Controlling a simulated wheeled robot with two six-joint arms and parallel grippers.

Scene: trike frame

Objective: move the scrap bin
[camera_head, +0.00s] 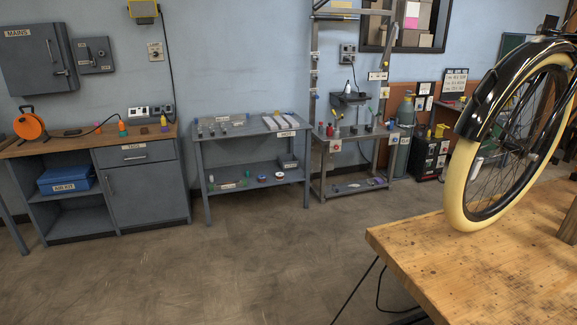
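I cannot make out anything that is clearly labelled as the scrap bin. A small grey box (288,161) with a pale label sits on the lower shelf of the grey metal table (245,131); its label is too small to read. A blue lidded box (67,178) with a white label sits in the open shelf of the left cabinet (143,190). Neither of my grippers is in view.
A wooden workbench (480,262) fills the lower right, with a cream-tyred wheel (455,190) and black fender above it. A metal rack (350,190) and a gas cylinder (404,112) stand at the back. The concrete floor (200,270) is open at centre left; dark cables lie beside the workbench.

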